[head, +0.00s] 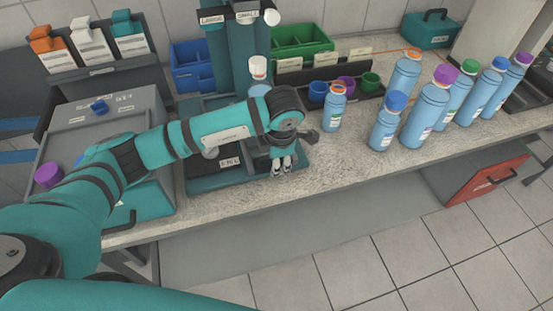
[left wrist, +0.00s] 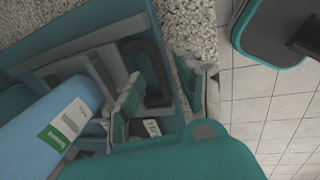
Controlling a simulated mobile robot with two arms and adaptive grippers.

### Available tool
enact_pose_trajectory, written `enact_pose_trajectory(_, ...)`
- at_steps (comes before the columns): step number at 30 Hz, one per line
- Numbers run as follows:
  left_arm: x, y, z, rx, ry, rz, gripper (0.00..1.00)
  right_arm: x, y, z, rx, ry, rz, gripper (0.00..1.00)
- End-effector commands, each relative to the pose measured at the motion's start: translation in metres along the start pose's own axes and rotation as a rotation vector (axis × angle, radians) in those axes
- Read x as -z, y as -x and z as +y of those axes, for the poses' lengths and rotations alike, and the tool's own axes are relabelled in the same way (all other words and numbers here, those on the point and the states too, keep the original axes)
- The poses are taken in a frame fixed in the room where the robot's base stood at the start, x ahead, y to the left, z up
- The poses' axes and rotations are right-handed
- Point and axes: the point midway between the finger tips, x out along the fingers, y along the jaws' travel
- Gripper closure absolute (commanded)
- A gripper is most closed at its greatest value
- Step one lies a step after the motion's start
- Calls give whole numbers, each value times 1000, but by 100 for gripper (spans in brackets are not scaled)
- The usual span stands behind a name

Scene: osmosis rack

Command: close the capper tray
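The teal capper (head: 234,62) stands on the counter, with LARGE and SMALL labels on top. Its tray (head: 212,180) extends toward the counter's front edge, partly hidden by my left arm. A blue bottle (head: 259,90) with a white cap stands at the capper; a blue bottle with a green-and-white label also shows in the left wrist view (left wrist: 48,122). My left gripper (head: 282,168) points down at the tray's front right end. In the left wrist view its fingers (left wrist: 163,100) look apart, with dark tray parts between and beyond them. Contact is unclear. My right gripper is not in view.
Several capped blue bottles (head: 425,112) stand to the right. A cap holder (head: 345,92) and green bin (head: 303,40) are behind. A teal-grey box (head: 150,205) stands left. A red drawer (head: 495,175) juts out below the counter. The front counter right of the gripper is clear.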

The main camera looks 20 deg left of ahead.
Motion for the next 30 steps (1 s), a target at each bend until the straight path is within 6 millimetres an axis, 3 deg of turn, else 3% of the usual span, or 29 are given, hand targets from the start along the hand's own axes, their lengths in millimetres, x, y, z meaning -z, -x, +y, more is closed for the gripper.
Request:
enact_pose_trajectory(4, 0, -10, 0, 0, 0, 0, 64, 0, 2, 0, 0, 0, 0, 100)
enact_pose_trajectory(13, 0, -12, 0, -1, -1, -1, 64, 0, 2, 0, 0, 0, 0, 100)
enact_pose_trajectory(21, 0, -11, 0, -1, 0, -1, 99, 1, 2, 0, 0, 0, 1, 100)
enact_pose_trajectory(30, 0, -11, 0, -1, 0, -1, 100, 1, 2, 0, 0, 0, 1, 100)
